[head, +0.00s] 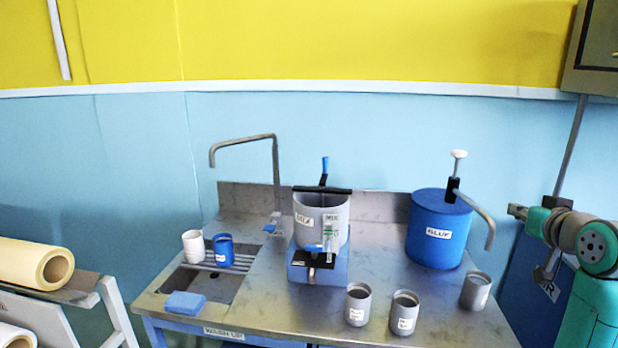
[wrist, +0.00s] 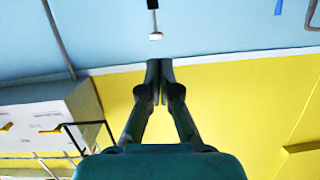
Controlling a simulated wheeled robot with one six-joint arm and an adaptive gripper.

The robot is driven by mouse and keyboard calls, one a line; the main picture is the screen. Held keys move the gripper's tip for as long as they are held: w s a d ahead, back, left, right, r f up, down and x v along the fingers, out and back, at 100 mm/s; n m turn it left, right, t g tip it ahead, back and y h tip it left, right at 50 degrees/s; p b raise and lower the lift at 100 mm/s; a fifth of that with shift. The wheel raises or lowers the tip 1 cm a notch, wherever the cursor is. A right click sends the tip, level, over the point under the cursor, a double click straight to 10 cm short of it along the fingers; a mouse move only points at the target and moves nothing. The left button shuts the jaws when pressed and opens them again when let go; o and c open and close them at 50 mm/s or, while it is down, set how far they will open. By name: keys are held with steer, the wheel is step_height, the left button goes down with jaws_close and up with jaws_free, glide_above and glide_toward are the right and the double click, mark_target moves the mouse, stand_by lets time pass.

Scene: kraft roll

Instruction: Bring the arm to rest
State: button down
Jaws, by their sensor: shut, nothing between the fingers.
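My gripper (wrist: 159,72) shows in the wrist view with its two dark fingers together and nothing between them. The blue and yellow wall is behind it in that view. In the head view my teal arm (head: 592,270) is at the right edge, folded up beside the bench. Its end is small there, to the right of the blue glue drum (head: 437,240) and apart from it. The white pump knob also shows upside down at the top of the wrist view (wrist: 155,36).
The steel bench (head: 300,312) holds a grey pot (head: 341,228) on a blue stand and several grey cups, one nearest my arm (head: 476,291). A white cup (head: 193,246) and a blue cup (head: 223,250) stand at the sink. Paper rolls (head: 40,263) lie at the left.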

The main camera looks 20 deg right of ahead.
steer(key=w+a+f+y, duration=0.1)
steer(key=a+f, duration=0.8)
steer(key=f, duration=0.4)
steer(key=w+a+f+y, duration=0.1)
steer(key=a+f, duration=0.7)
steer(key=f, duration=0.4)
steer(key=s+a+f+n+t+y, duration=0.1)
steer(key=s+a+f+n, duration=0.1)
steer(key=s+a+f, duration=0.85)
steer(key=s+a+n+y, duration=0.2)
steer(key=s+a, duration=0.6)
steer(key=s, duration=0.4)
steer(key=s+a+n+y, duration=0.2)
steer(key=s+a, duration=0.5)
steer(key=s, duration=0.6)
steer(key=shift+a+f+n+t, duration=0.2)
steer(key=shift+a+n+t, duration=0.1)
steer(key=shift+a, duration=0.05)
